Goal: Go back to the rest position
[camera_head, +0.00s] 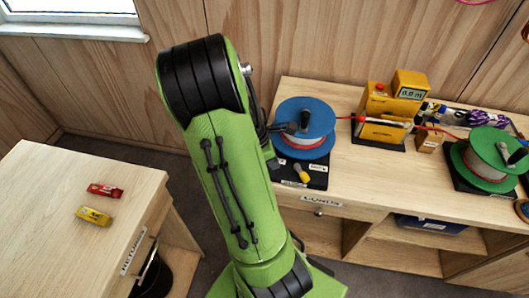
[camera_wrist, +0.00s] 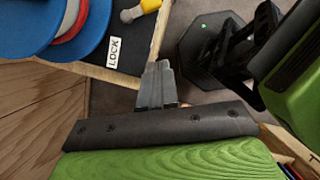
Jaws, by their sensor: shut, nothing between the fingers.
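My gripper (camera_wrist: 158,68) shows in the wrist view with its fingers together and nothing between them. Its tips are near the front edge of the workbench, beside the black base with the LOCK label (camera_wrist: 115,50). My green and black arm stands bent upright across the middle of the head view.
The workbench (camera_head: 345,180) carries a blue spool (camera_head: 290,118), a yellow meter (camera_head: 380,115) and a green spool (camera_head: 480,160). The blue spool also shows close by in the wrist view (camera_wrist: 85,40). A side table (camera_head: 60,200) at left holds a red packet (camera_head: 105,190) and a yellow packet (camera_head: 93,216).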

